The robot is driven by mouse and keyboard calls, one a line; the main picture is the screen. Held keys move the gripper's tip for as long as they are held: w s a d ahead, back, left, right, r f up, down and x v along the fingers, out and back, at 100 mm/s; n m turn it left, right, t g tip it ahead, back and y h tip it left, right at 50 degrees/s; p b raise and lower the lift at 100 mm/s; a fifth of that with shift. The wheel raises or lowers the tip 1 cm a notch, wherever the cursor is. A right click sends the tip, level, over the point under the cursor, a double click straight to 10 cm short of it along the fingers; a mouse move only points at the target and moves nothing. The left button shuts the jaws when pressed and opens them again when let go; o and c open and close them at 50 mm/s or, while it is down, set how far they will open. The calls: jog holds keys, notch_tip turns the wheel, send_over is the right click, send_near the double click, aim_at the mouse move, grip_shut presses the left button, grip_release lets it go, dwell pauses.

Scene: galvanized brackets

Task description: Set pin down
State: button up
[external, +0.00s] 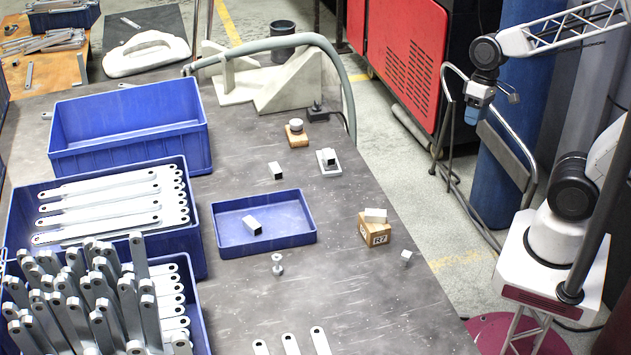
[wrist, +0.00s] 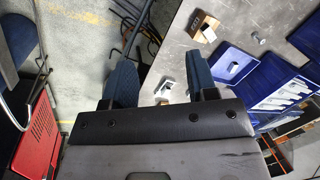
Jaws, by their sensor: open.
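A small grey metal pin (external: 277,264) with a wide round end is on the dark table, just in front of the shallow blue tray (external: 307,238). It appears to stand upright. It also shows small in the wrist view (wrist: 259,38), apart from the tray. My gripper (external: 477,108) hangs high at the right, beyond the table's right edge and far from the pin. In the wrist view, its two blue fingers (wrist: 160,84) are wide apart with nothing between them.
A metal block (external: 252,225) lies in the shallow tray. A wooden block (external: 374,232) with a white piece on top stands to the right. Blue bins (external: 130,128), some full of brackets, fill the left. Bare table lies around the pin. A grey hose (external: 330,50) arches at the back.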

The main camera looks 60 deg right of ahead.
jog(key=s+d+r+n+t+h, duration=0.1)
jog(key=s+d+r+t+h, duration=0.1)
jog(key=d+r, duration=0.2)
notch_tip(320, 180, up, 2)
jog(key=shift+s+d+r+n+h, duration=0.1)
jog(key=shift+s+d+n+h, duration=0.15)
jog(key=shift+n+h, duration=0.15)
dwell(1.0)
